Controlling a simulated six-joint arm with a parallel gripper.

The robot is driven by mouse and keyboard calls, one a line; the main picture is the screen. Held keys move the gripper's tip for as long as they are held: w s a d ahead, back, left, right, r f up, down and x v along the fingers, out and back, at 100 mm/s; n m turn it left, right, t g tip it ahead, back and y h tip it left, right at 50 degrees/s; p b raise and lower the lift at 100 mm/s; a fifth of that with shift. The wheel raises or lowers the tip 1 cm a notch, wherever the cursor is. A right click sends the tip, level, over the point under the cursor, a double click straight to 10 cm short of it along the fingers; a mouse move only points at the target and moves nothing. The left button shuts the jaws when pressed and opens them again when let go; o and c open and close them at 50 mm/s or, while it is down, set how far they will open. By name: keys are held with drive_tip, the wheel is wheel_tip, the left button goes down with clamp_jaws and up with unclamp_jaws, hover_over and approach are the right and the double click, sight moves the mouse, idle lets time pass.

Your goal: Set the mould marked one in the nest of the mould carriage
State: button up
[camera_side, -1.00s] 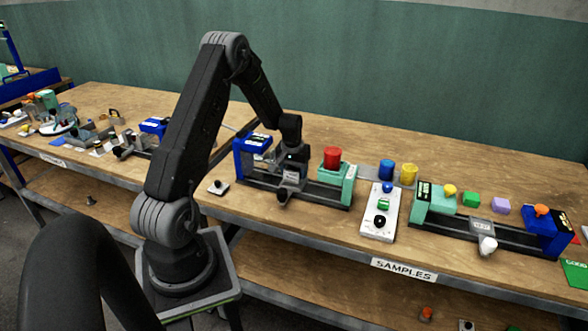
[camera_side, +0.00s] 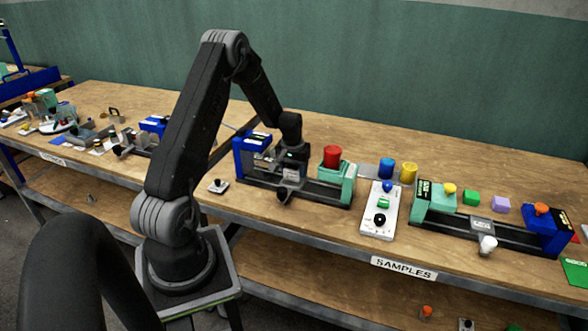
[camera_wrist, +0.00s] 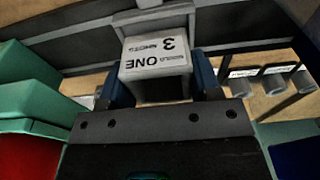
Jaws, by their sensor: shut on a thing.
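The mould marked one (camera_wrist: 158,60) is a light grey block with black lettering on top, upper middle in the wrist view. My gripper (camera_wrist: 158,85) is shut on it, a blue-grey finger on each side. A grey upright part of the mould carriage (camera_wrist: 160,15) shows just behind the mould. In the side view my gripper (camera_side: 291,165) points down over the carriage (camera_side: 288,174) on the left press. The mould is hidden there by my gripper. I cannot tell whether it is fully down in the nest, which is hidden under it.
The blue press head (camera_side: 253,142) is close left of my gripper; the teal block (camera_side: 336,178) with a red cylinder (camera_side: 332,155) is close right. A white control box (camera_side: 381,208) stands further right, then a second press (camera_side: 500,235). The bench front edge is near.

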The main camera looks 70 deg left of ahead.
drive_tip(key=shift+f, duration=0.75)
idle(0.3)
drive_tip(key=o, duration=1.1)
drive_tip(key=shift+o, duration=0.2)
wheel_tip(320, 180, up, 13)
drive_tip(key=s+d, duration=0.1)
drive_tip(key=d+r+m, duration=0.2)
drive_tip(key=d+r, duration=0.5)
drive_tip(key=d, duration=0.2)
drive_tip(key=s+d+r+m+t, duration=0.25)
drive_tip(key=d+r, duration=0.35)
drive_tip(key=d, duration=0.6)
drive_tip(key=s+d+r+m+t+h, duration=0.1)
drive_tip(key=s+d+m, duration=0.3)
drive_tip(key=s+d, duration=0.8)
drive_tip(key=shift+s+d+r+t, duration=0.3)
drive_tip(key=shift+s+r+t, duration=0.25)
drive_tip(key=shift+r, duration=0.1)
